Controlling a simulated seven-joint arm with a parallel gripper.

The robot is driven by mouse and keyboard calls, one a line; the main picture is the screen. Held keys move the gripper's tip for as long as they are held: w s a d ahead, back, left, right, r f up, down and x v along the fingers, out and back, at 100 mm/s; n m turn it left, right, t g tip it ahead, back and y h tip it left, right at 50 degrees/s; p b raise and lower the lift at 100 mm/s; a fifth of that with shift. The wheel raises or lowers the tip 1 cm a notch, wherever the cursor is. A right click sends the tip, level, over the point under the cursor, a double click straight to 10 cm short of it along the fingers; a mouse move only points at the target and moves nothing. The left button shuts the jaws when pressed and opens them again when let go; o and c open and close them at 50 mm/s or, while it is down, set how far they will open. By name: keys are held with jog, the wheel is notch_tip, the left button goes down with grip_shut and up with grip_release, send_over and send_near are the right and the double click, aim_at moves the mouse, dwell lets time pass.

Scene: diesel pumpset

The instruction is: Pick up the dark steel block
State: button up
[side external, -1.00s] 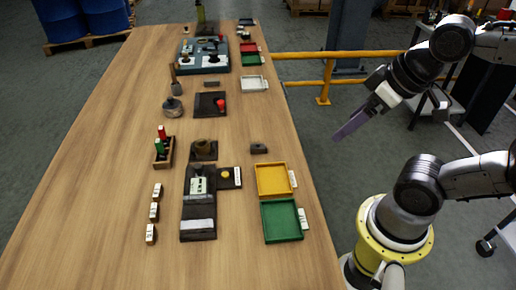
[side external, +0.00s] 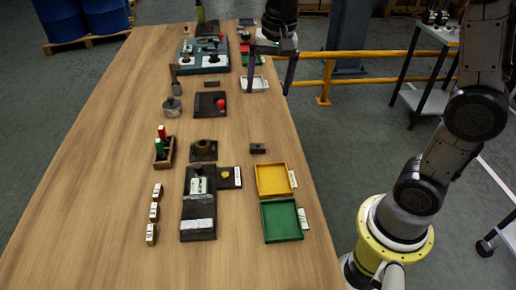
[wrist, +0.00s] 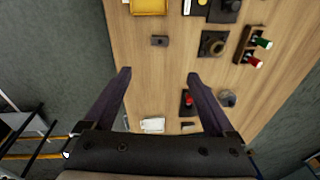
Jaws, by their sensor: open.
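A small dark grey block (side external: 258,148) sits alone on the wooden table, above the yellow tray; it matches the dark steel block. In the wrist view the dark block (wrist: 159,41) lies beyond the fingertips, roughly in line with the gap between them. My gripper (side external: 267,92) hangs above the far right part of the table, near the white tray. Its two long dark fingers point down and are spread wide with nothing between them. The open fingers also show in the wrist view (wrist: 158,74). The gripper is well above and apart from the block.
A yellow tray (side external: 272,194) and a green tray (side external: 264,233) stand at the right edge. A white tray (side external: 261,85) is beneath the gripper. A thin dark bar (side external: 212,84) and a black plate with a red knob (side external: 204,106) lie left. Bare wood surrounds the block.

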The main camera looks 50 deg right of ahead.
jog(key=g, duration=0.1)
send_near(258, 146)
notch_tip(258, 146, down, 2)
jog(key=shift+d+f+g, duration=0.1)
jog(key=shift+g, duration=0.2)
jog(key=shift+w+f, duration=0.2)
jog(key=shift+f, duration=3.05)
jog(key=shift+c, duration=0.2)
grip_shut()
